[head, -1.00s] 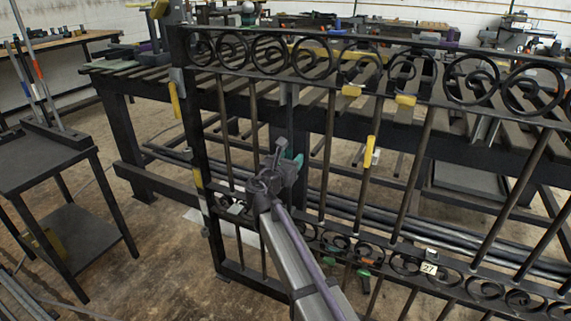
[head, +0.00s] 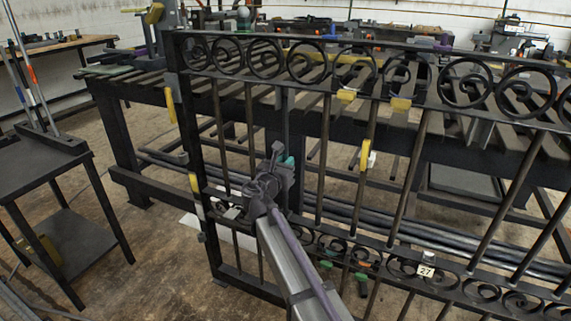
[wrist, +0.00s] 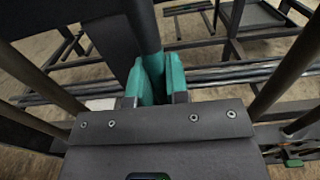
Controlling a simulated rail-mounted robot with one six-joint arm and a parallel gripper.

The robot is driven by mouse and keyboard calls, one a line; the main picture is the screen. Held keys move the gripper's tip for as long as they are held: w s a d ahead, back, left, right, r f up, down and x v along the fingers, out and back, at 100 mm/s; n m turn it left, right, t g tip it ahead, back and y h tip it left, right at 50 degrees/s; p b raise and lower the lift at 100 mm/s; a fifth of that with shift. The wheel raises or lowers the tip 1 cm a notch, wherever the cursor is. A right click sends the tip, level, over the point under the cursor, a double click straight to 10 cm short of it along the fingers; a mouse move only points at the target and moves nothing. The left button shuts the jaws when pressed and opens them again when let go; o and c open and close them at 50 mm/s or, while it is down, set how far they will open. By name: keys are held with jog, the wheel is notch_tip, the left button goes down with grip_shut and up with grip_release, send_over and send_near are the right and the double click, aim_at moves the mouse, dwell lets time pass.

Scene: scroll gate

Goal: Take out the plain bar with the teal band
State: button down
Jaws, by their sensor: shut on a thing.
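My gripper (head: 284,160) is at the gate's left part, between the upper and lower scroll rows. In the wrist view its two teal fingers (wrist: 161,80) are shut around an upright bar (wrist: 147,28). In the head view the held bar (head: 284,112) runs up from the gripper toward the top rail, against a dark background. The black scroll gate (head: 196,130) stands upright around it, with other plain bars (head: 323,150) to the right.
Neighbouring bars stand close on both sides of my gripper. Yellow pieces (head: 346,94) sit on several bars. A tag reading 27 (head: 426,271) hangs on the lower scroll row. A long bench (head: 118,140) is behind the gate and a small dark table (head: 40,165) at left.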

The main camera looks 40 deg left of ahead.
jog(key=shift+r, duration=0.2)
dwell(0.3)
jog(key=shift+r+p, duration=0.65)
jog(key=shift+p, duration=0.2)
jog(key=shift+r, duration=0.2)
jog(key=shift+v, duration=1.8)
